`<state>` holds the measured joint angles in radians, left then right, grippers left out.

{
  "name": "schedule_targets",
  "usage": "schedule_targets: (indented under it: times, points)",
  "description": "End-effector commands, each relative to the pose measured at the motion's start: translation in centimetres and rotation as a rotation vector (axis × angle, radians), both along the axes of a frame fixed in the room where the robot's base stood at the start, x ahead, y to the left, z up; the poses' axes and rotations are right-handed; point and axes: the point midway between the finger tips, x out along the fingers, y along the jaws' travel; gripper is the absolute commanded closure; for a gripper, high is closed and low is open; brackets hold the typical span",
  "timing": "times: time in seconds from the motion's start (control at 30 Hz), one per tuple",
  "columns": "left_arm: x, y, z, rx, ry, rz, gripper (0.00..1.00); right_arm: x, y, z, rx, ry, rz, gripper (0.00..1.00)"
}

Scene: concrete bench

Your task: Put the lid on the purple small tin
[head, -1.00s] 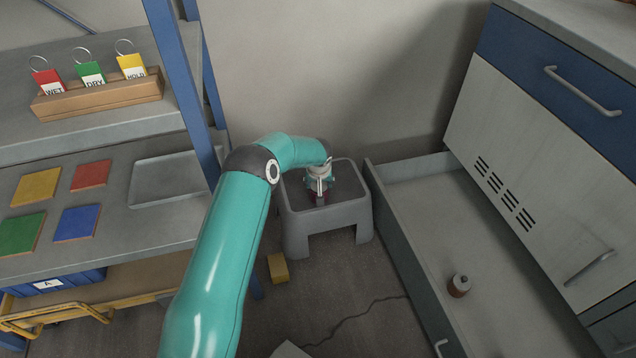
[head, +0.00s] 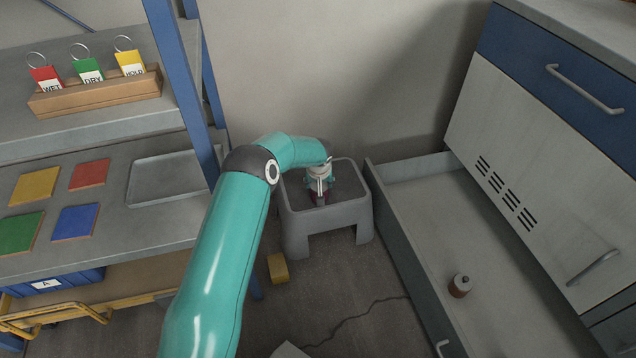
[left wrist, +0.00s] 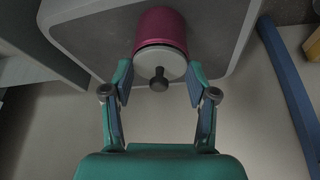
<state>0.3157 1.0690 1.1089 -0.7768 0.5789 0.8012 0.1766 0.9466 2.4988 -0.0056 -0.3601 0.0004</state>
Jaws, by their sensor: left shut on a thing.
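The purple small tin (head: 318,199) stands on the grey step stool (head: 345,211), mostly behind my gripper in the head view. In the left wrist view the tin (left wrist: 161,27) shows purple, with a round grey lid (left wrist: 160,63) with a dark knob at its mouth. My left gripper (head: 319,186) is over the stool. In the left wrist view my left gripper (left wrist: 159,78) has a finger at each side of the lid and is shut on it. I cannot tell whether the lid is fully seated. My right gripper is out of view.
An open drawer (head: 425,232) at the right holds a small jar (head: 459,286) with a pale top. A shelf rack at the left holds coloured tiles and a grey tray (head: 168,180). A yellow block (head: 278,268) lies on the floor by the stool.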

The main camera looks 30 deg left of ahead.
Motion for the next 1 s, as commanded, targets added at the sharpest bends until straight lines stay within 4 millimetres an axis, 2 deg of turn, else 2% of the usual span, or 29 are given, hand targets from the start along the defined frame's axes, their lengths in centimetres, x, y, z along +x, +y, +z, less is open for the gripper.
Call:
schedule_targets:
  times: [1.0]
  points:
    - [0.05, -0.05, -0.09, 0.000, -0.001, 0.000, 0.66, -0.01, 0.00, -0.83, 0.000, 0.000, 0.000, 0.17]
